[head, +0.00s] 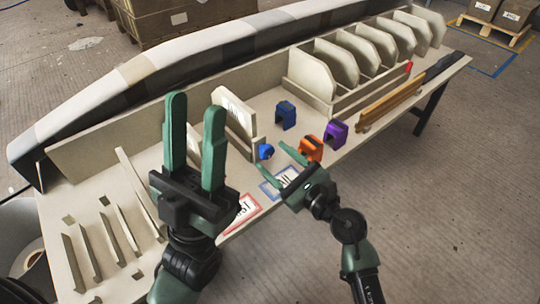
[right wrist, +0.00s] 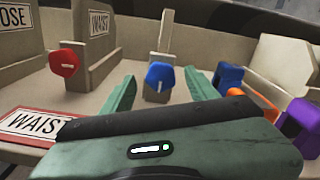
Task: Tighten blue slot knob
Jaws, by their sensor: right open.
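The blue knob (right wrist: 160,76) with a short white mark sits low on the front of a pale upright post with a slot. In the head view it is the small blue piece (head: 266,151) near the middle of the bench. My right gripper (head: 284,166) is open in front of it. In the right wrist view its two green fingers (right wrist: 160,74) stand on either side of the knob, apart from it, with gaps left and right. My left gripper (head: 195,115) is open, fingers up, empty, left of the knob.
Blue (head: 286,114), orange (head: 310,148) and purple (head: 335,134) blocks stand close on the right. Upright pale panels (head: 312,75) line the back of the bench.

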